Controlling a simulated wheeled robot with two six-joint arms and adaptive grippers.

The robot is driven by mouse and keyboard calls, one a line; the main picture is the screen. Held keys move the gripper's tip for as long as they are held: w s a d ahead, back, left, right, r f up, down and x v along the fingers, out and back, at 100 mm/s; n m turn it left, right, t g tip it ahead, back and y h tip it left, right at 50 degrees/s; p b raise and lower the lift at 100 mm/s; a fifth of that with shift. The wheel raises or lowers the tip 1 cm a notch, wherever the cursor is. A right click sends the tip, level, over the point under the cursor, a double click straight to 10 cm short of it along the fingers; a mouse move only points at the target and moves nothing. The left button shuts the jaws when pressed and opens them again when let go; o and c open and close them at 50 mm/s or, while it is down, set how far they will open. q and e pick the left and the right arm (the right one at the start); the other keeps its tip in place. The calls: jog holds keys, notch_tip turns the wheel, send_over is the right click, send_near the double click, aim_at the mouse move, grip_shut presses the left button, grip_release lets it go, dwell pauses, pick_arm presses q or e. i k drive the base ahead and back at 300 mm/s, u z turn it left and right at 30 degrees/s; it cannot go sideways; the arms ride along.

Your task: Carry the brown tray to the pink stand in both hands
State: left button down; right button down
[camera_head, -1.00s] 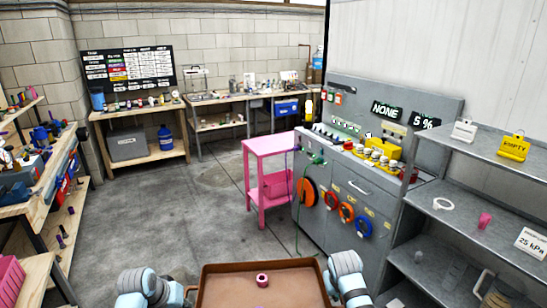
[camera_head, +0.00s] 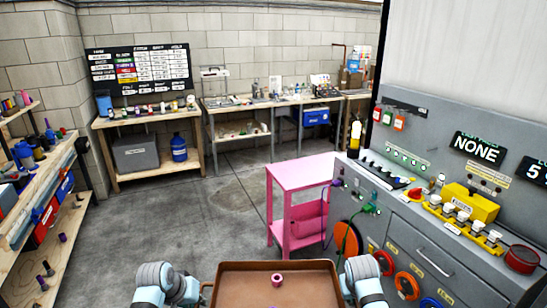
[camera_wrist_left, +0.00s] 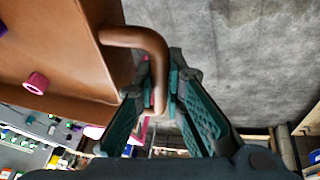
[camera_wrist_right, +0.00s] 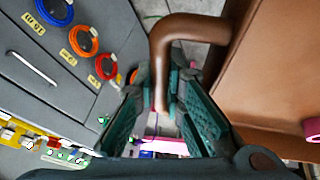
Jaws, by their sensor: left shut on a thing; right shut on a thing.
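The brown tray (camera_head: 245,290) is at the bottom middle of the head view, in front of me, with a small pink ring-shaped piece (camera_head: 277,280) on it. A purple bit also shows on the tray's surface. My left gripper (camera_wrist_left: 160,95) is shut on the tray's left handle (camera_wrist_left: 150,42). My right gripper (camera_wrist_right: 170,95) is shut on the tray's right handle (camera_wrist_right: 165,45). In the head view the fingers are hidden behind my wrists. The pink stand (camera_head: 303,172) stands ahead and slightly right, apart from the tray, with its top bare.
A grey cabinet (camera_head: 430,255) with cable reels and a yellow box (camera_head: 470,203) stands close on the right, beside the pink stand. A wooden shelf (camera_head: 60,210) is on the left. Workbenches (camera_head: 150,120) line the back wall. The grey floor (camera_head: 200,225) between is clear.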

aim_at(300, 169)
jog(key=i, duration=3.75)
jog(key=z, duration=0.8)
